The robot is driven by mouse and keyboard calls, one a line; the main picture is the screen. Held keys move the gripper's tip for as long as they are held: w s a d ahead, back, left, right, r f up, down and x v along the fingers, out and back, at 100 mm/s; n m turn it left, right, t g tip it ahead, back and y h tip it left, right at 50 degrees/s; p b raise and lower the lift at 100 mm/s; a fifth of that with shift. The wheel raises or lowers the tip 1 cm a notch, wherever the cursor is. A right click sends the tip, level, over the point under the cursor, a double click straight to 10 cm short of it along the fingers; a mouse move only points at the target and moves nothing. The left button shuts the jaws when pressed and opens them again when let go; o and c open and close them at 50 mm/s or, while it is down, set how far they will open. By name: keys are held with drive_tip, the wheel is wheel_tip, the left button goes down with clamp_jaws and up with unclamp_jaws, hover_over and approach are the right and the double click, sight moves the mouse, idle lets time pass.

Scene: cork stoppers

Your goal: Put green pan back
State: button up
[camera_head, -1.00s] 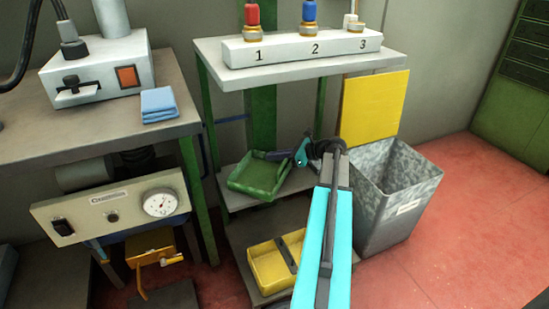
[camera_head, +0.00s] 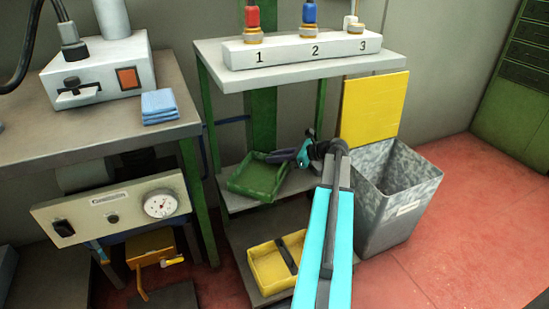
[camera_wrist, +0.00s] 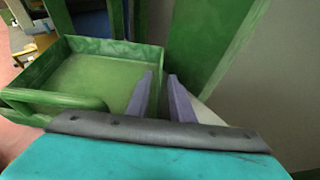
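The green pan (camera_head: 256,180), a shallow tray with raised walls, rests on the middle shelf (camera_head: 240,205) of the stand. In the wrist view the pan (camera_wrist: 100,75) fills the left half, and its inside looks empty. My gripper (camera_head: 284,155) is at the pan's right rear side in the head view. In the wrist view my gripper (camera_wrist: 160,80) has its two fingers apart, near the pan's right wall.
A yellow pan (camera_head: 275,264) sits on the lower shelf. A grey metal bin (camera_head: 385,210) with a raised yellow lid (camera_head: 374,108) stands right of the stand. The top shelf (camera_head: 300,72) is above my gripper, and a green post (camera_wrist: 205,60) is close in the wrist view.

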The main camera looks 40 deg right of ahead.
drive_tip(key=p+v, duration=0.5)
drive_tip(key=v, duration=0.6)
drive_tip(key=shift+s+d+r, duration=0.1)
idle(0.5)
